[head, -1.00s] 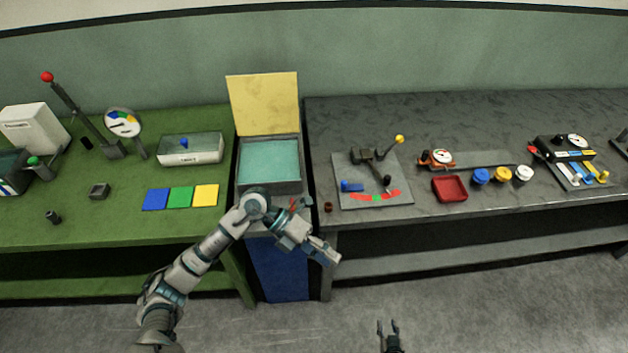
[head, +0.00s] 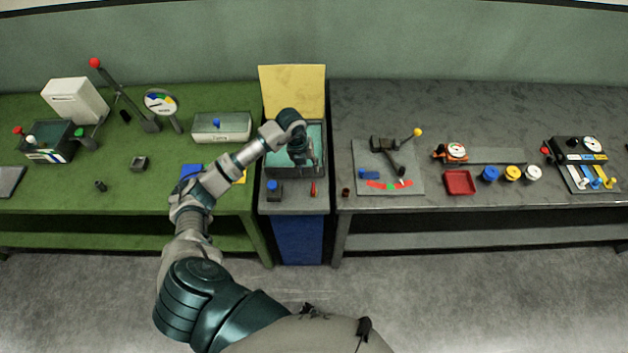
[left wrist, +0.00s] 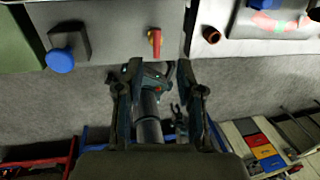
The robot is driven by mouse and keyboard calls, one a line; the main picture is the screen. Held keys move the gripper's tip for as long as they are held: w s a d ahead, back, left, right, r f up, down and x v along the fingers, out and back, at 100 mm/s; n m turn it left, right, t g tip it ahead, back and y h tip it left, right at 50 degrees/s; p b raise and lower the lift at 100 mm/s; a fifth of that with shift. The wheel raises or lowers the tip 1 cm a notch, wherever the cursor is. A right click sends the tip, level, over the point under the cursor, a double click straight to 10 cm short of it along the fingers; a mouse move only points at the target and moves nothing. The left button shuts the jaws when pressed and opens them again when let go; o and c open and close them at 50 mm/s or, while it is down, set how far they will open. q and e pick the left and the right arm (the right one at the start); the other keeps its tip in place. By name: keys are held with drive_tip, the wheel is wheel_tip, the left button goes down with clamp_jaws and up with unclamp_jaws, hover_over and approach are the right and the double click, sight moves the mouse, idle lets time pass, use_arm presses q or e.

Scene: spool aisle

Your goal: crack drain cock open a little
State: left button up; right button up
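The drain cock appears to be the small red lever (head: 313,188) on the front ledge of the basin (head: 270,166) with the raised yellow lid. It also shows as a red lever (left wrist: 155,42) at top middle in the left wrist view. My left gripper (head: 301,157) is over the basin, behind the lever in the head view; its fingers are hard to make out there. My right gripper is mostly hidden; only dark bits show at the head view's bottom.
A blue knob (head: 273,186) stands left of the red lever on the ledge. The green bench (head: 120,205) lies left, the grey bench (head: 460,205) right. A lever plate (head: 410,180) and a red tray (head: 459,183) stand on the grey bench. The floor in front is clear.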

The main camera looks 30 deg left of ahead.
sight(313, 184)
use_arm(q)
drive_tip(key=f, duration=0.8)
drive_tip(key=shift+w+d+f, duration=0.1)
drive_tip(key=shift+w+f, duration=0.05)
drive_tip(key=shift+w, duration=0.2)
drive_tip(key=shift+w+d+f, duration=0.1)
drive_tip(key=shift+d+f, duration=0.15)
drive_tip(key=shift+f, duration=0.15)
drive_tip(key=shift+d, duration=0.2)
clamp_jaws()
drive_tip(key=shift+a, duration=0.1)
